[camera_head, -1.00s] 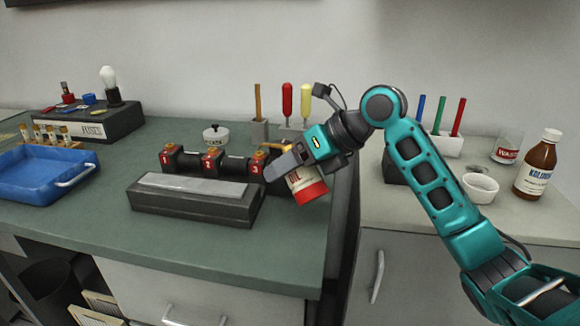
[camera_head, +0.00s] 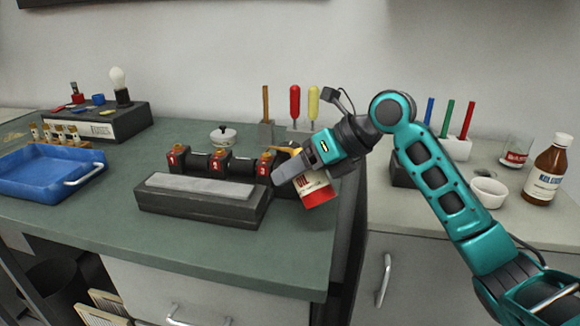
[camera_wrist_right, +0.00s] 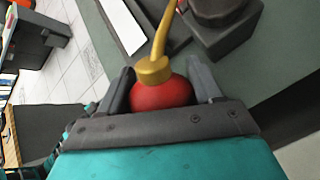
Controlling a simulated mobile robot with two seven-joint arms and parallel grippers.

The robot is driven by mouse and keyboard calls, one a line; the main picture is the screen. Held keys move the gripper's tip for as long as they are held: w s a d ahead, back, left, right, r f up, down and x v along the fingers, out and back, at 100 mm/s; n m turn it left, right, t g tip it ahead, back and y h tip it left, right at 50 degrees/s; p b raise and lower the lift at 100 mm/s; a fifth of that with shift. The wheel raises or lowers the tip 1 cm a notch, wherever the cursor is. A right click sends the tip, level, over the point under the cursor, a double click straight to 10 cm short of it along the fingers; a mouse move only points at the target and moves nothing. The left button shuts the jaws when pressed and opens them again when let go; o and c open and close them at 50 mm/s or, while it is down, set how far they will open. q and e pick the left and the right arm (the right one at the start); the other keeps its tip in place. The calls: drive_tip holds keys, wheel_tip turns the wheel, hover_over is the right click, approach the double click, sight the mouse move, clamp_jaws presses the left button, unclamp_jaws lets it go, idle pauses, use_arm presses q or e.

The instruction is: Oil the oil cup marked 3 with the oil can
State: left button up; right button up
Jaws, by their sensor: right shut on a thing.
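The oil can is a red and white can (camera_head: 317,190) with a brass spout. My right gripper (camera_head: 291,172) is shut on it and holds it tilted beside the block marked 3. In the right wrist view the red can top (camera_wrist_right: 162,94) sits between the fingers, and its brass spout points up the picture toward a dark block. The oil cup marked 3 (camera_head: 265,163) is the rightmost of the three red-labelled cups on the dark shaft; the spout tip is close to it, but I cannot tell whether they touch. My left gripper is not in view.
A dark block with a pale stone top (camera_head: 200,188) lies in front of the cups. A blue tray (camera_head: 40,175) is at the left, a lidded white pot (camera_head: 223,137) behind. Upright tools (camera_head: 295,105) stand behind the can. A brown bottle (camera_head: 548,170) stands on the right counter.

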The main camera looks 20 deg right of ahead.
sight(298, 151)
drive_tip(key=shift+r+p, duration=1)
drive_tip(key=shift+r, duration=0.2)
drive_tip(key=shift+r+p, duration=0.7)
drive_tip(key=shift+r, duration=0.15)
